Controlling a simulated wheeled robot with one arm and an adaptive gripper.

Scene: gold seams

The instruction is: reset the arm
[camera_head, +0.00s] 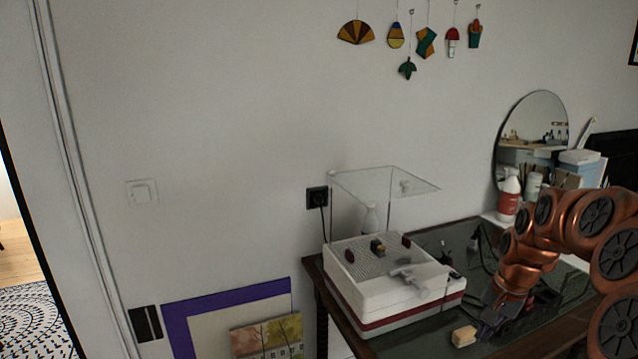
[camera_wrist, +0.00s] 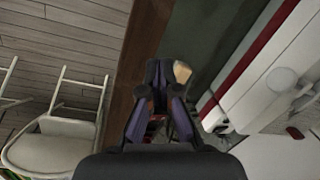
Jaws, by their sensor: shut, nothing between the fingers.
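My copper-coloured arm (camera_head: 570,225) reaches in from the right in the head view. My gripper (camera_head: 490,312) points down over the front part of the dark table, close to a small tan block (camera_head: 464,336). In the wrist view my gripper (camera_wrist: 160,66) has its dark fingers together with nothing between them. The tan block (camera_wrist: 182,72) shows just beside the fingertips there; I cannot tell whether they touch it.
A white machine with a red stripe (camera_head: 390,312) stands on the dark-topped table (camera_head: 560,322), left of my gripper, under a clear raised shield (camera_head: 385,180). A round mirror (camera_head: 535,115) and bottles (camera_head: 508,195) stand behind. White chairs (camera_wrist: 60,145) are on the floor beside the table.

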